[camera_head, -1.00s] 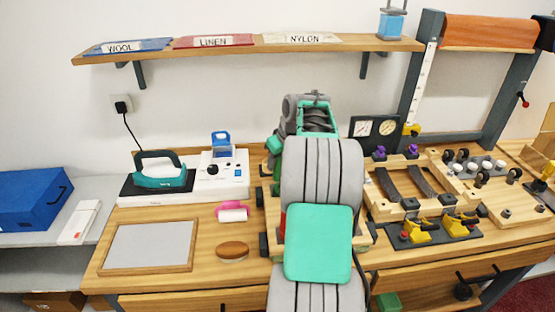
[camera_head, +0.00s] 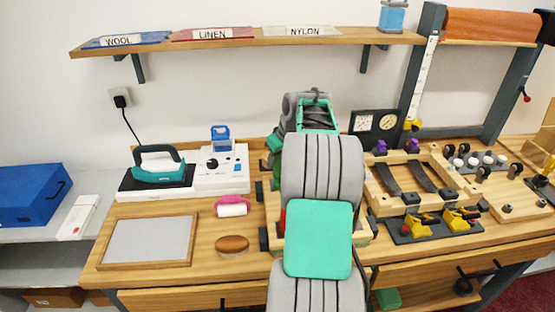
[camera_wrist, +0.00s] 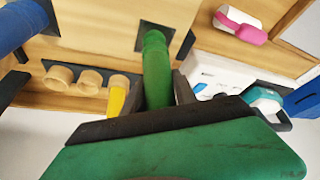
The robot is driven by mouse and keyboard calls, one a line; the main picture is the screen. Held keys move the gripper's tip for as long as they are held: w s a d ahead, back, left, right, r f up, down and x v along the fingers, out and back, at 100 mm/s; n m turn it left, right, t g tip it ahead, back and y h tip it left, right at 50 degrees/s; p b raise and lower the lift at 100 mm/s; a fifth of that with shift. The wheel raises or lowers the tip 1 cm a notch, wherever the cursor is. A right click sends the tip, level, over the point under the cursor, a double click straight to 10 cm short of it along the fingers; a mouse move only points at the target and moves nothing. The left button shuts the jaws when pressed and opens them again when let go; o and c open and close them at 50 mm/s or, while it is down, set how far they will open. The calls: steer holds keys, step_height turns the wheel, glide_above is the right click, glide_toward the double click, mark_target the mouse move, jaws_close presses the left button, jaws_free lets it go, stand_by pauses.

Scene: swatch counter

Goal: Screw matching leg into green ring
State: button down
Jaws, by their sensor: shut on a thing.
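In the wrist view my gripper (camera_wrist: 160,92) is shut on a green leg (camera_wrist: 156,65). The leg's far end meets a dark square plate (camera_wrist: 172,30) on a wooden board (camera_wrist: 100,22). I cannot make out a separate green ring there, nor how deep the leg sits. A blue leg-like part (camera_wrist: 20,24) is at the upper left. In the head view my own arm hides the gripper, the leg and most of this board.
The iron (camera_head: 158,168) on its white station (camera_head: 222,176), the pink roller (camera_head: 231,207), a brown oval brush (camera_head: 232,244) and a grey framed board (camera_head: 148,242) lie left of my arm. A wooden frame (camera_head: 384,206) and yellow clamps (camera_head: 420,226) are at right.

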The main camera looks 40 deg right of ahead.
steer(key=shift+f, duration=0.2)
steer(key=shift+f, duration=0.3)
steer(key=shift+f+b, duration=0.3)
steer(key=shift+b, duration=0.15)
stand_by(0.5)
